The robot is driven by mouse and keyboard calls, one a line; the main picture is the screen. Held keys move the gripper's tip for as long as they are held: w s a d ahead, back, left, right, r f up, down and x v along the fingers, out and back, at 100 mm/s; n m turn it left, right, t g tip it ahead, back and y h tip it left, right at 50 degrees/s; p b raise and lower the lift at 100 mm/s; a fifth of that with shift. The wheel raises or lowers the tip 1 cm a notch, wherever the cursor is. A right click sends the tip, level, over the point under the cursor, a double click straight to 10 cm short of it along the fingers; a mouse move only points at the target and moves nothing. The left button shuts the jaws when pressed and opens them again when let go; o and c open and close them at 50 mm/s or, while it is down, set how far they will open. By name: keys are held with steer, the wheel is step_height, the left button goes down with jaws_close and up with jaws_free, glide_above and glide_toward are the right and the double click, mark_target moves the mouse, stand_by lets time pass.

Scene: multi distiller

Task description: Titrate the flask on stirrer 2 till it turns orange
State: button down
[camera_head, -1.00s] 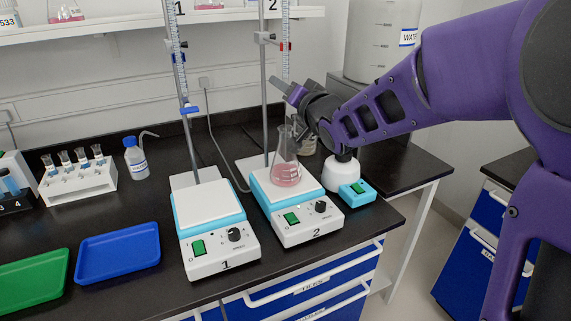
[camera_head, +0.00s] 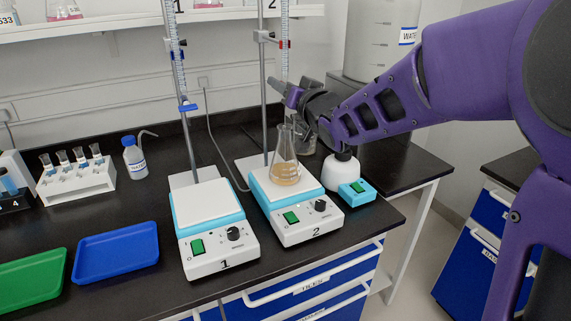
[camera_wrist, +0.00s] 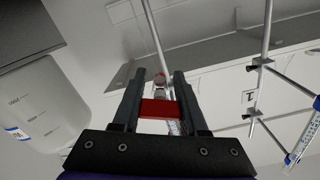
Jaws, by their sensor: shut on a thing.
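A conical flask (camera_head: 285,155) stands upright on the white top of stirrer 2 (camera_head: 300,222). The liquid (camera_head: 286,176) in it is pale orange. The burette (camera_head: 285,20) labelled 2 stands above the flask on its stand rod. My gripper (camera_head: 286,92) is at the burette's lower part, above the flask. In the wrist view my gripper (camera_wrist: 158,75) is shut on a red stopcock handle (camera_wrist: 157,108) between its fingers. The gripper hides this stopcock in the head view.
Stirrer 1 (camera_head: 212,235) with its own burette and blue stopcock (camera_head: 187,107) is to the left, its plate empty. A white wash bottle (camera_head: 342,172) and small turquoise device (camera_head: 357,192) stand right of stirrer 2. A blue tray (camera_head: 117,253) lies left.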

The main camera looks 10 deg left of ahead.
steer(key=shift+f+n, duration=0.3)
steer(key=n, duration=0.3)
steer(key=c, duration=0.5)
jaws_free()
steer(key=shift+r, duration=0.1)
steer(key=shift+c, duration=0.2)
steer(key=shift+o, duration=0.9)
steer(key=shift+r, duration=0.15)
steer(key=shift+s+d, duration=0.1)
